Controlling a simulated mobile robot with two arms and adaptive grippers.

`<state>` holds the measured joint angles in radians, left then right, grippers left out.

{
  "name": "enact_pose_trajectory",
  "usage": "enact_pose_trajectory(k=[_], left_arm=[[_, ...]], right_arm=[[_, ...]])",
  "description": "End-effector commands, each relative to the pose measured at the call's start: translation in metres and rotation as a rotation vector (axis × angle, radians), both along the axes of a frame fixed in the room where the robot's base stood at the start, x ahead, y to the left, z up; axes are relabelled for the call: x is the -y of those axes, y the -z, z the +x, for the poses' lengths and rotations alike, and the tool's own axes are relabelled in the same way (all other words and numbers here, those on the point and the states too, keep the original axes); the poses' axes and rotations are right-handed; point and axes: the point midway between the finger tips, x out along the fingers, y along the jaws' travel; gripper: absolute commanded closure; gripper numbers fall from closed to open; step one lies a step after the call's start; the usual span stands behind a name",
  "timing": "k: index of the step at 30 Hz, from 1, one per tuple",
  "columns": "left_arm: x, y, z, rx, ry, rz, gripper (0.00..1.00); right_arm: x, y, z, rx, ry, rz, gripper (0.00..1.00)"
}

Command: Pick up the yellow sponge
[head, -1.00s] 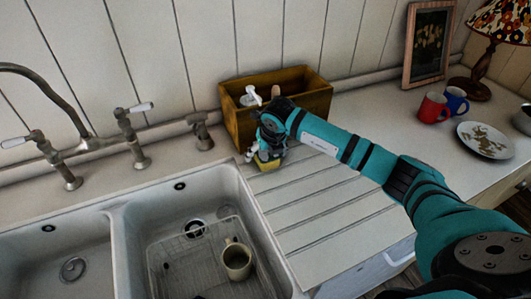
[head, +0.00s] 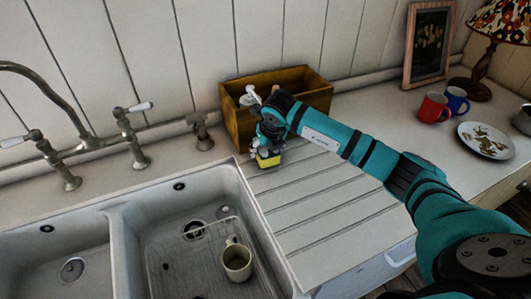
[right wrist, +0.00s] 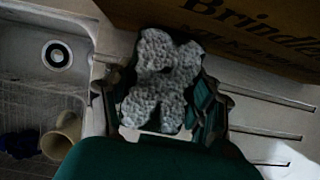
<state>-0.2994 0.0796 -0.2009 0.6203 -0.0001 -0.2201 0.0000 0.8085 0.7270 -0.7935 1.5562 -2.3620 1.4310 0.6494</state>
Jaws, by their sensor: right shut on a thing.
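The yellow sponge (head: 268,161) is at the lower end of my right gripper (head: 269,152), over the back left of the ribbed drainboard, just in front of the wooden box. The right gripper is shut on the sponge, and its fingers partly hide it. In the right wrist view a grey, knobbly piece (right wrist: 158,82) fills the space between the fingers; I cannot tell whether it is part of the sponge. My left gripper is not in view.
The wooden box (head: 305,97) with bottles stands close behind the gripper. The double sink (head: 130,222) lies left, with a beige mug (head: 237,262) on its rack. Red mug (head: 432,108), blue mug (head: 457,100) and plate (head: 485,140) are right. The drainboard's front (head: 320,230) is clear.

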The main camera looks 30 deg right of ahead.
Motion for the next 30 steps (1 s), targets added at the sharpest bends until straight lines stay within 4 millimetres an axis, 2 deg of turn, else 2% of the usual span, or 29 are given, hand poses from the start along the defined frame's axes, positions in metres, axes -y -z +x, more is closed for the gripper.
enact_pose_trajectory(k=[4,18,24,30], left_arm=[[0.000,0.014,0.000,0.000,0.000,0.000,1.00],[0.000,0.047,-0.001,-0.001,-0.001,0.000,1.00],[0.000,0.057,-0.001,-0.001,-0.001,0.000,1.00],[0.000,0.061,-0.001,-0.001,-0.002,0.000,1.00]], right_arm=[[0.000,-0.020,0.001,0.007,-0.001,0.000,0.54],[0.019,-0.027,-0.109,0.001,-0.001,-0.005,0.54],[0.024,-0.032,-0.140,0.002,0.000,-0.003,0.54],[0.026,-0.035,-0.155,0.001,-0.001,-0.001,0.54]])
